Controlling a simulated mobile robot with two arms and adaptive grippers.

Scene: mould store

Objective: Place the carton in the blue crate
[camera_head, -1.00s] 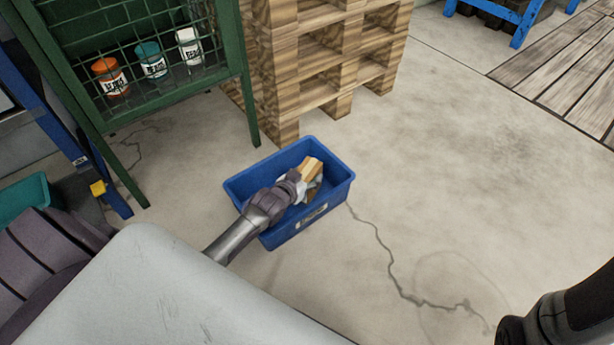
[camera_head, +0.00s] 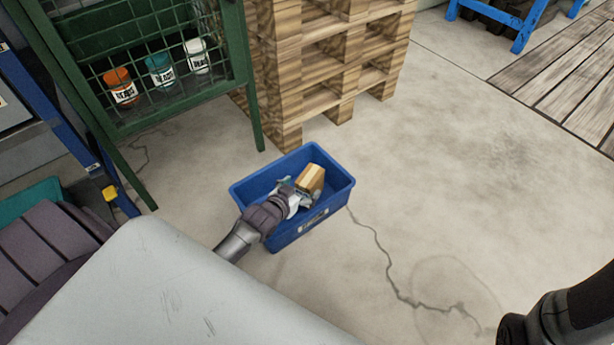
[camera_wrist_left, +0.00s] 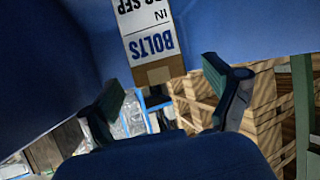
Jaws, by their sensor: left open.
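The blue crate (camera_head: 291,233) stands on the floor in the middle of the head view. The tan carton (camera_head: 312,177) is inside it, towards the far right wall, and looks tilted. My left gripper (camera_head: 301,197) reaches into the crate from the lower left, open, just on the near side of the carton. In the left wrist view the two fingers (camera_wrist_left: 168,92) are spread apart. The carton (camera_wrist_left: 150,45) shows past them with a white label reading BOLTS, and no finger grips it. Blue crate walls (camera_wrist_left: 235,28) surround it. My right gripper is not in view.
A stack of wooden pallets (camera_head: 325,60) stands just behind the crate. A green mesh cabinet (camera_head: 250,85) with several cans is at the upper left. A blue frame (camera_head: 88,150) is at the left edge. Open concrete floor (camera_head: 455,170) lies to the right.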

